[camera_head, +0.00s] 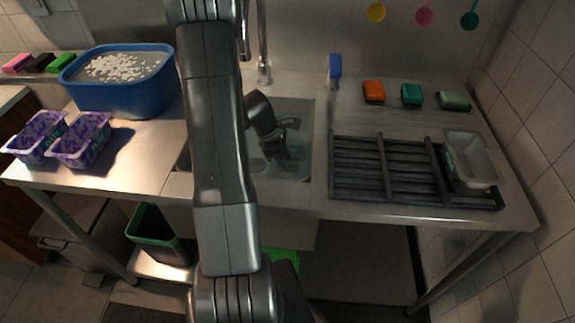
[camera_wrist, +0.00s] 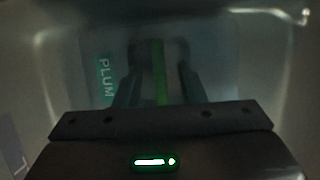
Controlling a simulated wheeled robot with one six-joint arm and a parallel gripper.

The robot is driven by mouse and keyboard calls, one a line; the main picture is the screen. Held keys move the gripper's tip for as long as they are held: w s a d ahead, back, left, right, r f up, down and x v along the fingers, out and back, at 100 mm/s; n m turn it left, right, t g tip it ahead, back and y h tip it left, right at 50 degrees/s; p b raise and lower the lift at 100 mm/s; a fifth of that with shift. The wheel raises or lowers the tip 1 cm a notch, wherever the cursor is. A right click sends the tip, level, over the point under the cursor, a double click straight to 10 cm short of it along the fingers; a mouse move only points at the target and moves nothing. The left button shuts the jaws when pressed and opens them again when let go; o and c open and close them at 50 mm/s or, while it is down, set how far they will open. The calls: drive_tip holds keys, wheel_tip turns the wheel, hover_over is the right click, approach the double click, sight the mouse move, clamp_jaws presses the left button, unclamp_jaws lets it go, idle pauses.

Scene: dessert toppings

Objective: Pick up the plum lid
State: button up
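A pale lid with a teal label reading PLUM (camera_wrist: 104,78) lies below my gripper in the wrist view, dim and hazy. My gripper (camera_wrist: 160,75) points down at it with its two dark fingers apart, one on each side of a narrow green strip (camera_wrist: 159,72). I cannot tell whether the fingertips touch the lid. In the head view my gripper (camera_head: 276,143) reaches down into the sink (camera_head: 300,115). The lid is hard to make out there, mostly hidden by my gripper and arm.
A slatted dark rack (camera_head: 385,170) holds a pale tray (camera_head: 470,158) right of the sink. A blue foamy tub (camera_head: 125,98) and two purple tubs (camera_head: 38,135) stand left. A faucet (camera_head: 262,50) rises behind the sink, and a blue-topped bottle (camera_head: 334,68) stands nearby.

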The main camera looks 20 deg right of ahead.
clamp_jaws()
drive_tip(key=shift+r, duration=0.15)
